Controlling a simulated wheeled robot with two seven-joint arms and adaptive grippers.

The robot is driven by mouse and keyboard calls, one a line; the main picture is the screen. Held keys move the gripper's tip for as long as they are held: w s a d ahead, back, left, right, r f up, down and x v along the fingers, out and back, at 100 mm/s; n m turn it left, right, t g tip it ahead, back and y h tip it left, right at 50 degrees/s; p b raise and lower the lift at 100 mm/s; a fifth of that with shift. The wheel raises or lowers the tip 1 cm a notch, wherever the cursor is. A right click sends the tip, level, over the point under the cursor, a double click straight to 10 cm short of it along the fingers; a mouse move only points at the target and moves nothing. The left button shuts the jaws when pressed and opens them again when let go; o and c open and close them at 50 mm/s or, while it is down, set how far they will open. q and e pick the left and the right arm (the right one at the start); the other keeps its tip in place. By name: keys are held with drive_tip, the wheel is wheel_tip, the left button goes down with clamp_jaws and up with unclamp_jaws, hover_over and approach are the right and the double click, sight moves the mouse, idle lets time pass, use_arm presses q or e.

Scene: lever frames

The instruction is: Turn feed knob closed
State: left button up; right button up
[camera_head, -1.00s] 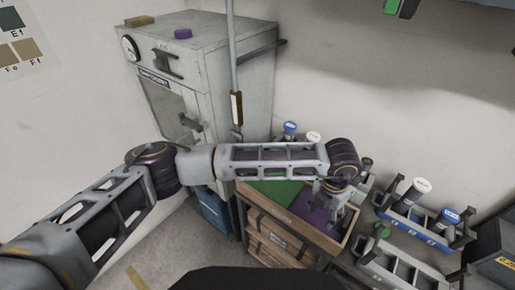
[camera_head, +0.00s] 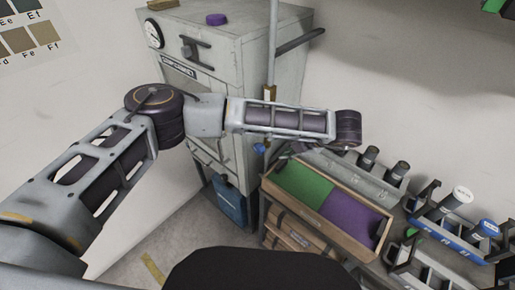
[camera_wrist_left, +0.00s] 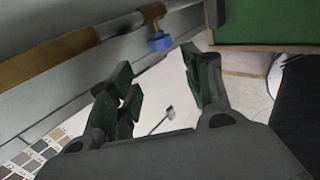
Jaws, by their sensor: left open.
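A small blue knob (camera_head: 259,148) sits low on the upright pipe at the right side of the grey cabinet. In the left wrist view the blue knob (camera_wrist_left: 159,42) hangs below a brass fitting, beyond the fingertips. My left gripper (camera_wrist_left: 158,66) is open, with its dark green finger pads apart and nothing between them. The knob is in line with the gap and looks apart from the fingers. In the head view the left gripper (camera_head: 284,152) is small and partly hidden by its wrist, just right of the knob. My right gripper is not in view.
The grey cabinet (camera_head: 225,70) with its gauge and handles stands behind my left arm. A wooden tray (camera_head: 330,231) with green and purple sections lies below and right of the gripper. Racks with cylinders (camera_head: 450,235) stand further right. A blue box (camera_head: 230,203) is under the cabinet.

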sight(261, 149)
use_arm(q)
drive_tip(key=shift+b+x, duration=0.55)
drive_tip(key=shift+x, duration=3.8)
drive_tip(key=shift+b+x, duration=0.5)
drive_tip(key=shift+x, duration=0.8)
drive_tip(key=shift+b+x, duration=0.7)
drive_tip(key=shift+x, duration=0.55)
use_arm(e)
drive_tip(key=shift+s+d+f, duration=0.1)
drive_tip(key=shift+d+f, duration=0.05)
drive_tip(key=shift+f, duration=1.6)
use_arm(q)
drive_tip(key=shift+r, duration=0.1)
drive_tip(key=shift+c, duration=0.4)
drive_tip(key=c, duration=0.7)
drive_tip(key=shift+o, duration=0.2)
